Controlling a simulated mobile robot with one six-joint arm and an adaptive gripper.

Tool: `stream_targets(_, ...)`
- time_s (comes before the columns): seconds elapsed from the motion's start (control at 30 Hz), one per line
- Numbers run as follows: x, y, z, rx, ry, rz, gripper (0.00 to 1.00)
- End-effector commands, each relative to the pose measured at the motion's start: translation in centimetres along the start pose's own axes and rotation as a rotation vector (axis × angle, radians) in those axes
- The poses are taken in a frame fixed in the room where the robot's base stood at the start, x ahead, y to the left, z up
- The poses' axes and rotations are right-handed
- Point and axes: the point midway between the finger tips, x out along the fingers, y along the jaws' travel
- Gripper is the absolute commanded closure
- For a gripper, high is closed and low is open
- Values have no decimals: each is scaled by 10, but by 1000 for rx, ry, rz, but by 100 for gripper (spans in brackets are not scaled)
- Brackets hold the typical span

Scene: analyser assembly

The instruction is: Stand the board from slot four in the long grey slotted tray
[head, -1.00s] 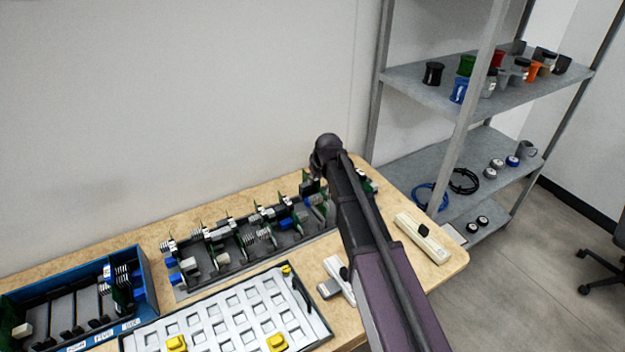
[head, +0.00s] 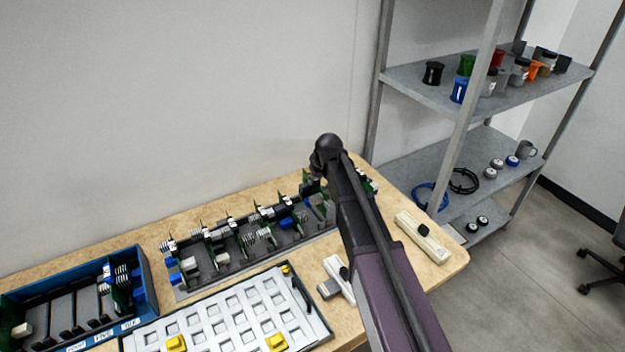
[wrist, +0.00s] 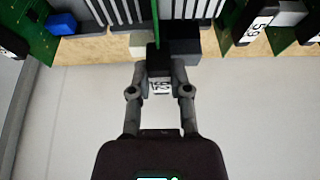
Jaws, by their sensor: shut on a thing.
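In the wrist view, my gripper (wrist: 160,88) is shut on the black edge piece of a green board (wrist: 155,25). The piece carries a white printed label, and the board reaches up out of the picture. In the head view, my arm hides the gripper and most of the held board, at the right part of the long grey slotted tray (head: 190,291). Several green boards stand across this tray. I cannot tell whether the held board is seated in a slot.
A blue box (head: 149,290) with labelled slots and some boards stands at the left. A white tray with square pockets (head: 235,320) and yellow pieces lies in front. Two pale blocks with black knobs, one being the right block (head: 425,240), lie near my arm. A shelf (head: 430,90) stands right.

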Motion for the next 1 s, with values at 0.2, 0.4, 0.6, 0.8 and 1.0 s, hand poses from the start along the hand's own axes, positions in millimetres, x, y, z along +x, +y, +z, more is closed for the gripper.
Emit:
stream_targets(0.2, 0, 0, 0, 0, 0, 0, 100)
stream_targets(0.4, 2, 0, 1, 0, 0, 0, 100)
stream_targets(0.6, 7, 0, 3, 0, 0, 0, 100)
stream_targets(0.8, 12, 0, 5, 0, 0, 0, 100)
stream_targets(1.0, 16, 0, 6, 0, 0, 0, 100)
